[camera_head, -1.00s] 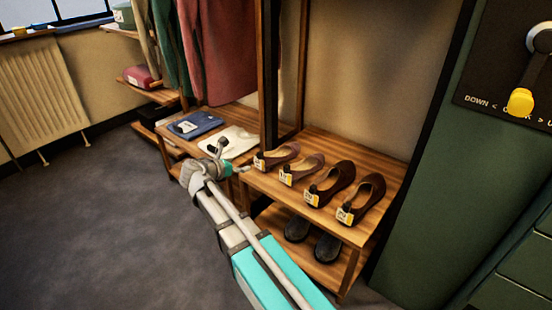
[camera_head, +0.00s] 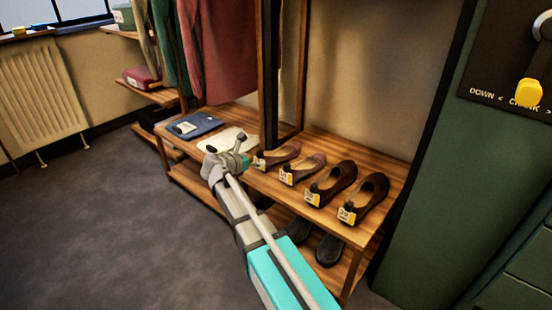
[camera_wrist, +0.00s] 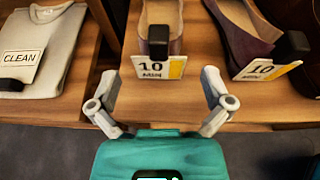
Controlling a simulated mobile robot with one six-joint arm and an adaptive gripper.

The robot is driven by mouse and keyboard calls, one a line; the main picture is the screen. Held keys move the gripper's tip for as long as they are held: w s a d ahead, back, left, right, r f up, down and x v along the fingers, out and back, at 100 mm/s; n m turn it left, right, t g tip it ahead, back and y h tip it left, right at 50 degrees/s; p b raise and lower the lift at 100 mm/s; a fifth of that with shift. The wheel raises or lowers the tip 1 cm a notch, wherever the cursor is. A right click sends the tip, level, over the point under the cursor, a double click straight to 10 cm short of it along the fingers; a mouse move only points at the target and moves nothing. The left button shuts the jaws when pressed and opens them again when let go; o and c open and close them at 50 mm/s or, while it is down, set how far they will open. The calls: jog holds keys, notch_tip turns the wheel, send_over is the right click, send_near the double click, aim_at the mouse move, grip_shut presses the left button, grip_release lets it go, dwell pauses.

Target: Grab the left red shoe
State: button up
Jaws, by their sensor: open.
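A row of flat shoes stands on the wooden shelf. The leftmost, a dull reddish shoe (camera_head: 281,153), has a yellow-and-white tag at its heel. It also shows in the wrist view (camera_wrist: 163,14), heel towards me, centred between my fingers but beyond their tips, with a tag reading 10 MIN. The second reddish shoe (camera_head: 304,167) is just to its right; in the wrist view it looks purplish (camera_wrist: 238,28). My gripper (camera_wrist: 160,80) is open and empty, at the shelf's front edge. In the head view my gripper (camera_head: 244,162) is just left of the leftmost shoe.
Two brown shoes (camera_head: 331,182) (camera_head: 364,198) stand further right. A white folded garment (camera_head: 228,141) with a CLEAN tag and a blue one (camera_head: 194,125) lie on the bench to the left. Dark shoes (camera_head: 329,249) sit on the lower shelf. An upright post (camera_head: 268,75) rises behind.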

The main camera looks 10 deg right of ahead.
aim_at(259, 160)
jog(key=shift+d, duration=0.1)
jog(key=b+x, duration=0.2)
jog(key=x, duration=0.1)
jog(key=shift+w+d+f, duration=0.1)
jog(key=shift+f, duration=0.25)
jog(key=shift+w+d+f, duration=0.2)
jog(key=shift+w+d, duration=0.2)
jog(key=shift+d, duration=0.2)
jog(key=c, duration=1.2)
